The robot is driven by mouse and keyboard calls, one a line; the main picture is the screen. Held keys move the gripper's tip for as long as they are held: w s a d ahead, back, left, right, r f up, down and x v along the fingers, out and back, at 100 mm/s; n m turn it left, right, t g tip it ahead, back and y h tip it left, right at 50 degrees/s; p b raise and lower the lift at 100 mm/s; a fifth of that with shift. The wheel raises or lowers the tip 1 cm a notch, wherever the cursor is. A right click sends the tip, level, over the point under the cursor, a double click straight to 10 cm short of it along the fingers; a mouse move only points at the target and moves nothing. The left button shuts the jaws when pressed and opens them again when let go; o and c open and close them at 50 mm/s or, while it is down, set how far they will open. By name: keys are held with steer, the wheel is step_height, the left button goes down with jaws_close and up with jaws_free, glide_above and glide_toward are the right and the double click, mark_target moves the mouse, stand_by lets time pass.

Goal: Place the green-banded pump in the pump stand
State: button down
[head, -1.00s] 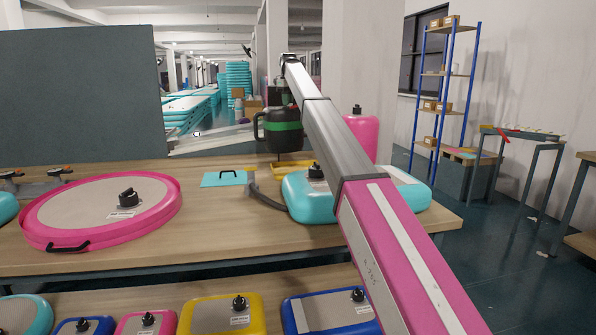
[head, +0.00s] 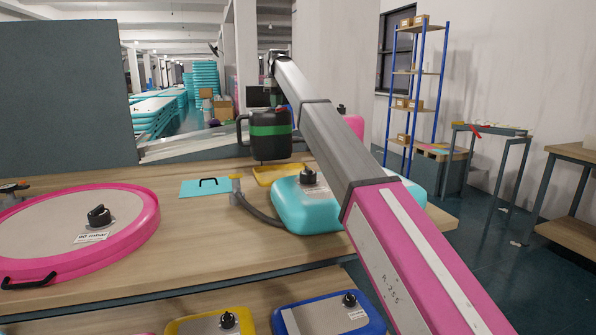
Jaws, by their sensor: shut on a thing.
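The black pump with a green band (head: 270,131) hangs upright from my gripper (head: 277,103) in the head view. My gripper is shut on its top; the fingers are small and partly hidden by my arm. A low yellow tray-like holder (head: 264,179), which looks like the pump stand, lies on the table just below the pump in the picture. A gap shows between the pump's underside and the holder. I cannot tell whether the pump is directly over it in depth.
The turquoise inflatable (head: 296,213) with a black valve and grey hose (head: 257,213) sits right beside the holder. A teal pad (head: 205,188) lies left of it. A round pink inflatable (head: 75,250) fills the table's left. A pink canister (head: 352,125) stands behind my arm.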

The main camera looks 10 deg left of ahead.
steer(key=shift+w+d, duration=0.25)
steer(key=w+d+f, duration=0.5)
steer(key=w+f, duration=0.4)
steer(key=f, duration=0.1)
steer(key=shift+w+d+f, duration=0.2)
steer(key=shift+d+f, duration=0.2)
steer(key=c, duration=1.2)
jaws_free()
steer(key=shift+r, duration=0.1)
steer(key=r, duration=1.1)
steer(key=shift+w+d+r, duration=0.15)
steer(key=shift+w+r, duration=0.05)
steer(key=shift+r, duration=0.15)
